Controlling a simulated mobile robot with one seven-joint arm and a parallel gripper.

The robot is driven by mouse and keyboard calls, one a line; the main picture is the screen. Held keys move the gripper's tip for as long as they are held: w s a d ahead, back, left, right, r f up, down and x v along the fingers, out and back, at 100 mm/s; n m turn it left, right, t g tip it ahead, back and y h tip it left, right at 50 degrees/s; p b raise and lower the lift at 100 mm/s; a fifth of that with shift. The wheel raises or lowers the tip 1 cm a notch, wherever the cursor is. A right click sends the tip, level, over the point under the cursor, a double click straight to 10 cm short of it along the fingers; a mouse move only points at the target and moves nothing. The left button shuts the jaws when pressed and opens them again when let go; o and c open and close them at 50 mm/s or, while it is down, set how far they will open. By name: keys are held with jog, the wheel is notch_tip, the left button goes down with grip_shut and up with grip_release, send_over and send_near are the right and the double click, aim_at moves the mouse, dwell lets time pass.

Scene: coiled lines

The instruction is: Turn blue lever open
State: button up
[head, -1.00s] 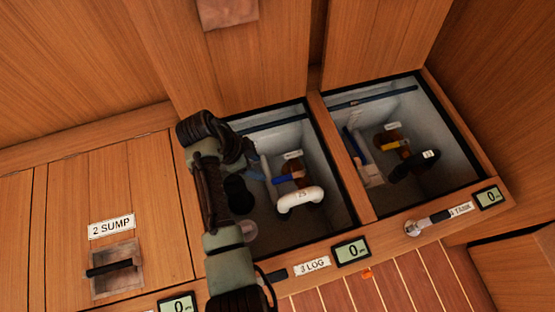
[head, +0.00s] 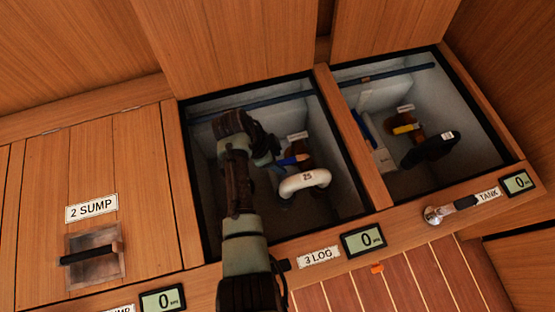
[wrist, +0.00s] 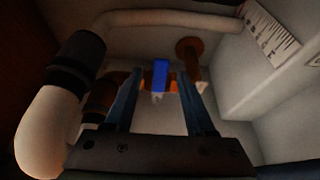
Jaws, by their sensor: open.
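The blue lever (head: 294,160) is on a brass-coloured valve inside the open 3 LOG compartment, beside a white hose bend (head: 300,183). In the wrist view the blue lever (wrist: 161,74) stands upright between the tips of my two fingers, or just beyond them. My gripper (wrist: 160,88) is open, with a gap on both sides of the lever. I cannot tell whether the lever is fully between the fingers. In the head view my gripper (head: 272,163) is inside the compartment, left of the lever and partly hidden by my wrist.
The white hose bend (wrist: 48,125) stands close on the left in the wrist view, with a ledge (wrist: 265,85) on the right. Compartment walls surround my arm. The neighbouring open TANK compartment holds a yellow lever (head: 406,128) and black hose (head: 430,150). The 2 SUMP hatch (head: 95,255) is shut.

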grip_shut()
dwell(1.4)
